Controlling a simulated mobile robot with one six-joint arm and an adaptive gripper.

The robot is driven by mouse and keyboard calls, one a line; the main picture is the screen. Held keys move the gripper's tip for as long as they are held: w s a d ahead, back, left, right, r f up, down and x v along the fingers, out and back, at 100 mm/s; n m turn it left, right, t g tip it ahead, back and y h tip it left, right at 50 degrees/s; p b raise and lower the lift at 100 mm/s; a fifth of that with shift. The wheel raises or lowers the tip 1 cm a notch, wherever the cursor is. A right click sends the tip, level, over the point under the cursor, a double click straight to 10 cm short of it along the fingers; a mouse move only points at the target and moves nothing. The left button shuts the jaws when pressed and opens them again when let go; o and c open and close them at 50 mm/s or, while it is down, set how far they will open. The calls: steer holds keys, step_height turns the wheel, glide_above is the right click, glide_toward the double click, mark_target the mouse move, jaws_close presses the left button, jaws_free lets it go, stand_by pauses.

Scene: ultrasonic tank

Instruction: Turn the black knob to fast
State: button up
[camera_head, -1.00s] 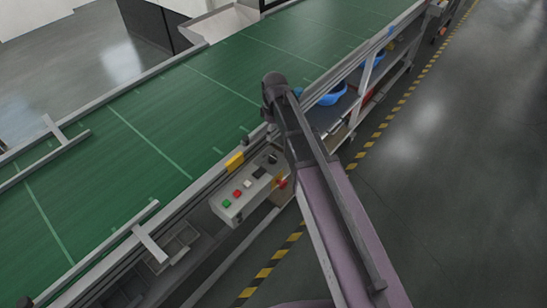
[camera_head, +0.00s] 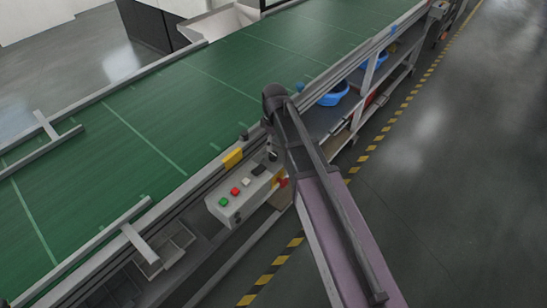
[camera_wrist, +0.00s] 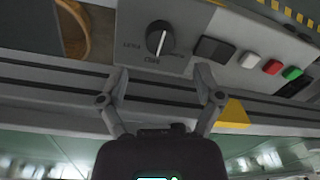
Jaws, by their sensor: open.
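The black knob (camera_wrist: 159,38) sits on the grey control panel in the wrist view, upside down in that picture, with a white pointer line on it. Lettering stands around the knob but is too small to read surely. My gripper (camera_wrist: 160,76) is open and empty, its two fingertips just short of the knob and to either side of it. In the head view the control box (camera_head: 226,211) is on the near side of the conveyor, and my arm reaches over its right end. The gripper and most of the knob area are hard to make out there.
Beside the knob are a dark display (camera_wrist: 214,49), a white button (camera_wrist: 249,60), a red button (camera_wrist: 272,67) and a green button (camera_wrist: 292,73). A red switch on yellow (camera_head: 281,183) is at the box's right end. The green conveyor (camera_head: 150,120) runs behind.

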mark_target(273, 153)
steer(key=shift+s+f+b, duration=0.1)
steer(key=shift+f+b, duration=2.55)
steer(key=shift+f, duration=0.25)
steer(key=c, duration=1.2)
